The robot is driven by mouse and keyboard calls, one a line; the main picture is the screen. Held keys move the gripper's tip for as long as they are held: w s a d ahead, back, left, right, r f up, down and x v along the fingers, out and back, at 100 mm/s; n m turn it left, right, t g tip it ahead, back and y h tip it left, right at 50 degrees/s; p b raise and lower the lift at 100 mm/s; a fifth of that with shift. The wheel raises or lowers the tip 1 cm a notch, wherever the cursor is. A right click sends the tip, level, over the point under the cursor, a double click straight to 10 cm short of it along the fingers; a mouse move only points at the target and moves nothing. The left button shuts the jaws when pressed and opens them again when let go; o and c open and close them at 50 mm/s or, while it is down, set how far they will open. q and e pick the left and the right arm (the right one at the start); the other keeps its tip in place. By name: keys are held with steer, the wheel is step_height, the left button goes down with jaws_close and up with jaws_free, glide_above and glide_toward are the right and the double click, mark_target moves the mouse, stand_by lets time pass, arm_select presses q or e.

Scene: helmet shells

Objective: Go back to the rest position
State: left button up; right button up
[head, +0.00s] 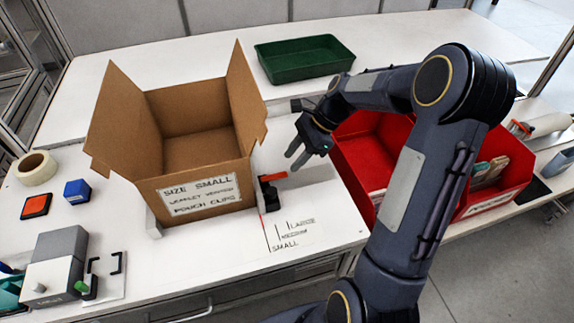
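My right gripper (291,163) hangs above the white table (322,202), between the cardboard box and the red bin. Its two fingers point down and to the left with a gap between them, and nothing shows between them. My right arm reaches in from the bottom right and passes in front of the red bin. My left gripper and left arm are not in view.
An open, empty-looking cardboard box (205,193) stands left of the gripper, with an orange-and-black clamp (272,188) beside it. Red bins (368,150) lie behind my arm. A green tray (303,58) sits at the back. Tape (37,167) and small blocks lie at left.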

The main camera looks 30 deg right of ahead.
steer(key=shift+v, duration=1)
